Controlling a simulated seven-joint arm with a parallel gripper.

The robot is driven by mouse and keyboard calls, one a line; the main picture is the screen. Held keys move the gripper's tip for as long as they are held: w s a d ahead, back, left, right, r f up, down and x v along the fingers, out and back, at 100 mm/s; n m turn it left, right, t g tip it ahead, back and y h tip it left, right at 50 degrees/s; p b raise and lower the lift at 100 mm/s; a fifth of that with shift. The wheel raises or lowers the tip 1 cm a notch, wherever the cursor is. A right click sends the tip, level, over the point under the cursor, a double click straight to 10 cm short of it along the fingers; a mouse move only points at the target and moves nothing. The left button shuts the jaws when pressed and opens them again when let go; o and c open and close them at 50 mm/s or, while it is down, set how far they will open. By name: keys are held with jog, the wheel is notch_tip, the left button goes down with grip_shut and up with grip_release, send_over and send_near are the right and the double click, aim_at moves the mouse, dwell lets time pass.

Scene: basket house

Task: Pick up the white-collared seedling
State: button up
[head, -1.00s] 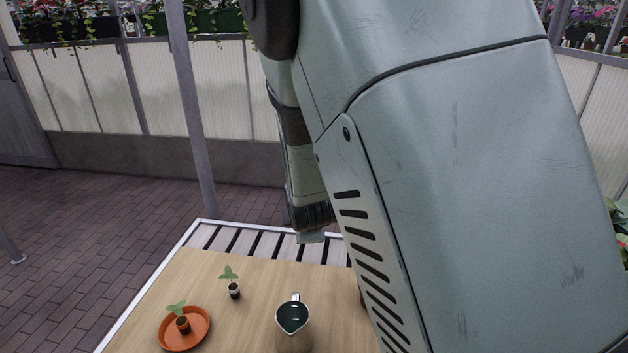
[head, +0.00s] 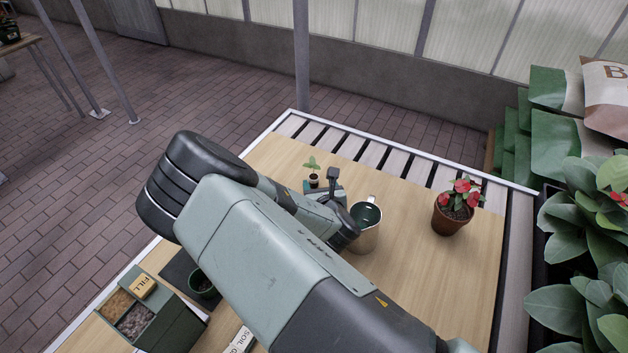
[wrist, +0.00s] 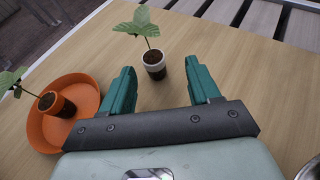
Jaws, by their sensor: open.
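The white-collared seedling (wrist: 154,66) stands upright on the wooden table, a small dark pot with a white band and green leaves. It also shows in the head view (head: 313,181), partly behind my gripper. My gripper (wrist: 160,70) is open and empty. Its teal fingers point at the pot, which sits at the mouth of the gap, between or just beyond the tips. In the head view my gripper (head: 322,186) is low over the table, partly hidden by my arm. A second seedling (wrist: 52,103) leans in an orange saucer (wrist: 37,132), left of my gripper.
A metal pitcher (head: 365,236) stands close right of my gripper. A red-flowered pot (head: 452,214) is further right. A green divided box (head: 165,322) and a dark pot (head: 202,283) are at the front left. Slats edge the table's far side.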

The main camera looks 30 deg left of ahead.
aim_at(313, 175)
jog(key=x, duration=0.7)
jog(key=shift+s+a+r, duration=0.1)
jog(key=shift+s+a, duration=0.15)
jog(key=shift+a, duration=0.05)
jog(key=shift+c, duration=0.2)
jog(key=c, duration=1)
